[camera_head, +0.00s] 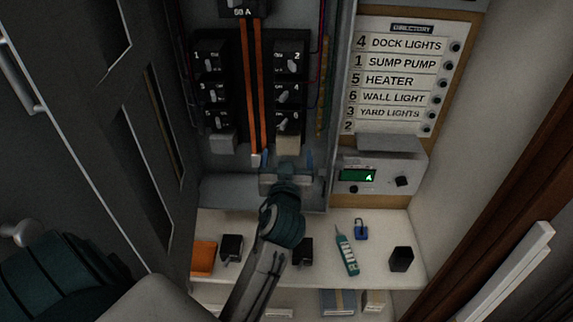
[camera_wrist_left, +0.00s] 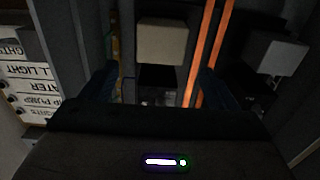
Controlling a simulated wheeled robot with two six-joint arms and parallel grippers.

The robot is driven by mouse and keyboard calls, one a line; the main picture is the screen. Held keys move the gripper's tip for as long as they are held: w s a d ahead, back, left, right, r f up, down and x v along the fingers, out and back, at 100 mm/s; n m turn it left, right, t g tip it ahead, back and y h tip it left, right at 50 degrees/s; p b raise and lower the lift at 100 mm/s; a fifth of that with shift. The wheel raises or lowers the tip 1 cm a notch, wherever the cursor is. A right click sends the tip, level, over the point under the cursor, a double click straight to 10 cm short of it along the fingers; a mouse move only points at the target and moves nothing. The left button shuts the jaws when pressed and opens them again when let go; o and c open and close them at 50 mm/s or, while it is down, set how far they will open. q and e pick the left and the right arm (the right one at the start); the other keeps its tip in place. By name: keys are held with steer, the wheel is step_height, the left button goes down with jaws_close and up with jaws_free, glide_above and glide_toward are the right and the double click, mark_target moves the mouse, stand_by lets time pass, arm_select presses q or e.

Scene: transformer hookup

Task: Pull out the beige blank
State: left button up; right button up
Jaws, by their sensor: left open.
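The beige blank (camera_head: 288,144) sits at the bottom of the right column of breakers in the open panel, below breaker 6. In the left wrist view the beige blank (camera_wrist_left: 162,42) shows as a pale block between and ahead of my fingers. My left gripper (camera_head: 287,161) is just below it in the head view, fingers apart on either side and holding nothing. In the left wrist view the left gripper (camera_wrist_left: 158,88) shows an open gap; I see no contact with the blank. My right gripper is not in view.
A grey blank (camera_head: 223,142) sits at the bottom of the left breaker column. Orange bars (camera_head: 258,85) run between the columns. A directory board (camera_head: 400,75) and a box with a green display (camera_head: 357,175) stand right. The shelf (camera_head: 385,235) below holds small loose items.

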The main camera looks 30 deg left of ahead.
mark_target(288, 145)
arm_select(q)
steer(key=p+x, duration=0.1)
steer(key=x, duration=0.3)
steer(key=shift+w+a+r, duration=0.1)
steer(key=shift+w+r, duration=0.05)
steer(key=shift+p+x, duration=0.45)
steer(key=shift+x, duration=0.3)
steer(key=c, duration=1.2)
steer(key=shift+s+f, duration=0.2)
steer(key=shift+f, duration=0.1)
steer(key=shift+s+d+r, duration=0.1)
steer(key=shift+s+d, duration=0.35)
steer(key=shift+s, duration=0.1)
steer(key=shift+s, duration=0.15)
